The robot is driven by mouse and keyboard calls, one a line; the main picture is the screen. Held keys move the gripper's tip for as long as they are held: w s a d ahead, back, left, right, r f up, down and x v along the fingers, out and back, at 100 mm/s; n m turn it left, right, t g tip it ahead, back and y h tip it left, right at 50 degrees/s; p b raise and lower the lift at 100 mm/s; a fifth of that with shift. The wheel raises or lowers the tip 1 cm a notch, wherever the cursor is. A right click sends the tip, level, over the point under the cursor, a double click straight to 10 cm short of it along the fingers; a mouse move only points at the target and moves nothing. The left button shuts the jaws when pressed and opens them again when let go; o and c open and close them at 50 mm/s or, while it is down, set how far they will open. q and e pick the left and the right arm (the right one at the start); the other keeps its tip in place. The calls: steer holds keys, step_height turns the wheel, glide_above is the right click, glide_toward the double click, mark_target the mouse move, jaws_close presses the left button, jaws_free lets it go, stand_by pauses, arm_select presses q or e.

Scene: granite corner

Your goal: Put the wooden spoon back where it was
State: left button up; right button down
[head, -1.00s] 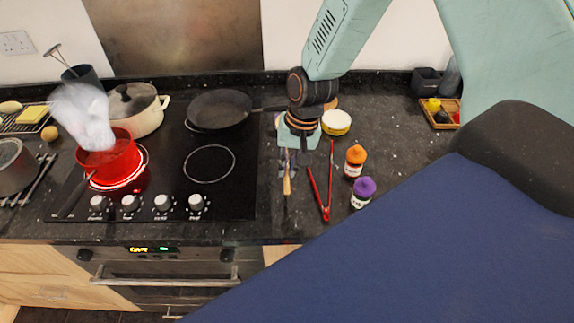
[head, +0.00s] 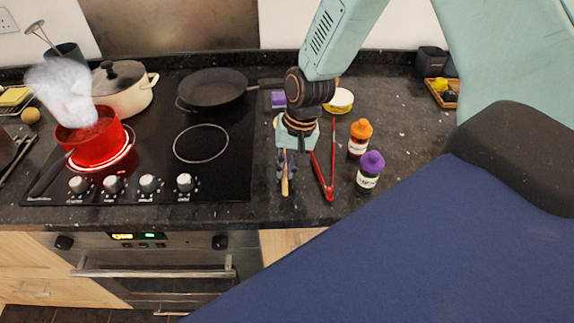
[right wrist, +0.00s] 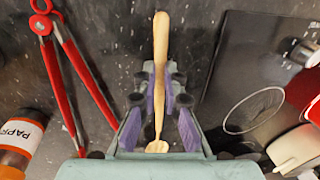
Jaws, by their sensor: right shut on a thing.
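The wooden spoon (head: 285,187) is pale, its handle pointing to the counter's front edge in the head view. In the right wrist view the spoon (right wrist: 161,40) runs lengthwise between the fingers, handle at the top and small bowl near the palm. My right gripper (head: 287,170) is shut on the spoon, left of the red tongs. Its purple-padded fingers (right wrist: 160,90) flank the handle in the right wrist view. I cannot tell whether the spoon touches the counter. My left gripper is not in view.
The hob (head: 225,165) lies left, with a steaming red pot (head: 92,148) and a black pan (head: 213,88).

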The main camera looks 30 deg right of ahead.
steer(key=shift+a+f, duration=0.1)
steer(key=shift+f, duration=0.2)
steer(key=shift+s+d, duration=0.1)
steer(key=shift+d, duration=0.1)
steer(key=c, duration=1.8)
jaws_free()
steer(key=shift+d, duration=0.1)
steer(key=o, duration=0.4)
steer(key=shift+a, duration=0.25)
steer(key=o, duration=0.4)
steer(key=shift+d, duration=0.2)
steer(key=o, duration=0.4)
steer(key=shift+a, duration=0.15)
steer(key=shift+r, duration=0.2)
